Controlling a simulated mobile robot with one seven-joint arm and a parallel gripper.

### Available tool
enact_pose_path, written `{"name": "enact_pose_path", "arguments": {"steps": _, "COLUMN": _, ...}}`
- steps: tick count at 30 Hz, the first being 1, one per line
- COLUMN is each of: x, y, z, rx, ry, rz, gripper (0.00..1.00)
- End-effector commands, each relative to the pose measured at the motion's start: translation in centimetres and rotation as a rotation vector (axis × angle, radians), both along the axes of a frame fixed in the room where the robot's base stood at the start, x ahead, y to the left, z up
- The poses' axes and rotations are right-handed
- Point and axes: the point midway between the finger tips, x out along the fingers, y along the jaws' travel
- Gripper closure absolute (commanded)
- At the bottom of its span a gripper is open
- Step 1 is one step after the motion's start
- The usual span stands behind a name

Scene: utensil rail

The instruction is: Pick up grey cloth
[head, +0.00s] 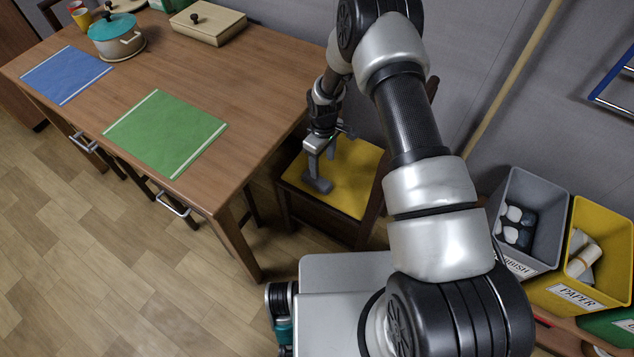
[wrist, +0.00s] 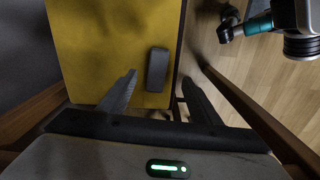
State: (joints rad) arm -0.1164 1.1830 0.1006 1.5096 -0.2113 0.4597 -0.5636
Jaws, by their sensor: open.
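The grey cloth (head: 318,186) looks like a small, narrow folded bundle. It lies on the yellow seat of a chair (head: 352,190), near the seat's edge. In the wrist view the cloth (wrist: 157,66) is dark grey and lies close to the seat's right edge. My gripper (head: 320,167) points down over the seat, with its fingers apart and empty. In the wrist view my gripper (wrist: 158,76) has one finger on each side of the cloth's line. I cannot tell how far above the cloth the fingertips are.
A wooden table (head: 235,75) stands left of the chair, with blue (head: 65,75) and green (head: 165,132) mats and a teal-lidded pot (head: 117,38). Grey (head: 530,195) and yellow (head: 600,245) bins stand at right. The chair's wooden frame is close around my gripper.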

Motion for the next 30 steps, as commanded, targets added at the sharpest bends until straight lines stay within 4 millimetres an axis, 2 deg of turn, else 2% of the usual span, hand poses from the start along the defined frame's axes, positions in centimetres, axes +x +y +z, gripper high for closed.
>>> {"name": "enact_pose_path", "arguments": {"steps": 1, "x": -0.1, "y": 0.0, "z": -1.5, "rx": -0.001, "ry": 0.003, "rz": 0.0, "gripper": 0.42}}
{"name": "enact_pose_path", "arguments": {"steps": 3, "x": -0.1, "y": 0.0, "z": -2.9, "rx": 0.0, "ry": 0.003, "rz": 0.0, "gripper": 0.42}}
{"name": "enact_pose_path", "arguments": {"steps": 7, "x": 0.0, "y": 0.0, "z": -5.1, "rx": 0.001, "ry": 0.001, "rz": 0.0, "gripper": 0.42}}
{"name": "enact_pose_path", "arguments": {"steps": 14, "x": 0.0, "y": 0.1, "z": -6.6, "rx": 0.001, "ry": 0.001, "rz": 0.0, "gripper": 0.42}}
{"name": "enact_pose_path", "arguments": {"steps": 24, "x": 0.8, "y": 0.4, "z": -11.1, "rx": 0.0, "ry": 0.0, "rz": -0.001, "gripper": 0.42}}
{"name": "enact_pose_path", "arguments": {"steps": 30, "x": 0.8, "y": 0.4, "z": -11.5, "rx": 0.0, "ry": -0.001, "rz": -0.002, "gripper": 0.42}}
